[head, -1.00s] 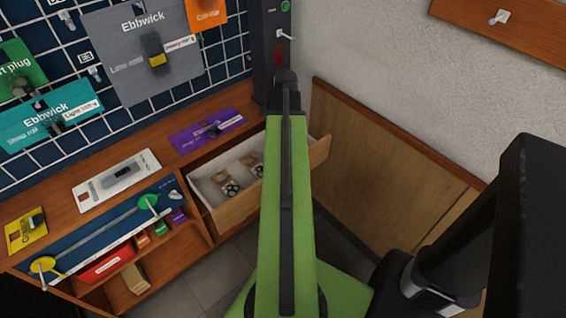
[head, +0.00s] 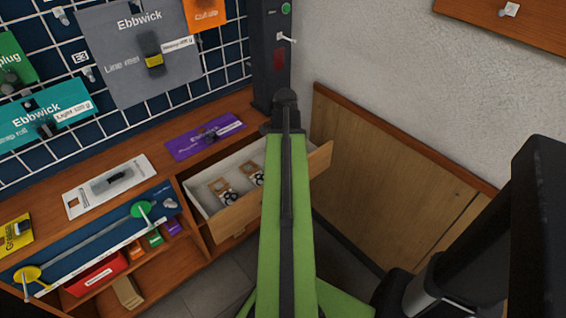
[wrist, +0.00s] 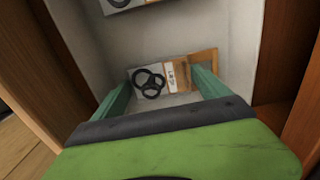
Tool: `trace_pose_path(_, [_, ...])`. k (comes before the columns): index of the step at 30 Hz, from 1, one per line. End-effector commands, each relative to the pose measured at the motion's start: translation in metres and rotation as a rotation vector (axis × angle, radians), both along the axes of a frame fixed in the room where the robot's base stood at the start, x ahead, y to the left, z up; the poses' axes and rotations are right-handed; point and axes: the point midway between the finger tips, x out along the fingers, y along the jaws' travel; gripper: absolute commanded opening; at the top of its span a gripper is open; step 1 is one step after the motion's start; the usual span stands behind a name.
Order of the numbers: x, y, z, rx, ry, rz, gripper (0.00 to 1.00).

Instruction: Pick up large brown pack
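Two brown packs lie in the open drawer (head: 303,180): one to the left (head: 222,190) and one to the right (head: 251,172), both with dark ring-shaped parts. In the wrist view a brown pack (wrist: 203,62) with a white label and a black wheel-like part lies on the drawer floor. The label is too small to read surely. My gripper (wrist: 160,78) has its two teal fingers apart, one towards each side of this pack, with no visible grip on it. Part of another pack (wrist: 122,4) shows at the top edge. In the head view my arm hides the gripper.
The drawer walls (wrist: 232,50) stand close around the gripper. The wooden bench (head: 150,140) carries a purple card (head: 204,136) and a white card (head: 108,187).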

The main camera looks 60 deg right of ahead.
Motion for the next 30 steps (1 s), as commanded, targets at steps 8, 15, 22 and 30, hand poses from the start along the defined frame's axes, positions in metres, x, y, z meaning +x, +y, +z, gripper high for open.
trace_pose_path(8, [0.000, 0.000, 0.000, 0.000, 0.000, -0.001, 0.47])
trace_pose_path(15, [0.000, 0.000, 0.003, 0.000, 0.000, -0.001, 0.47])
trace_pose_path(22, [-0.001, 0.000, 0.023, 0.000, 0.000, -0.001, 0.47])
trace_pose_path(30, [-0.001, 0.000, 0.078, 0.000, 0.000, -0.001, 0.47])
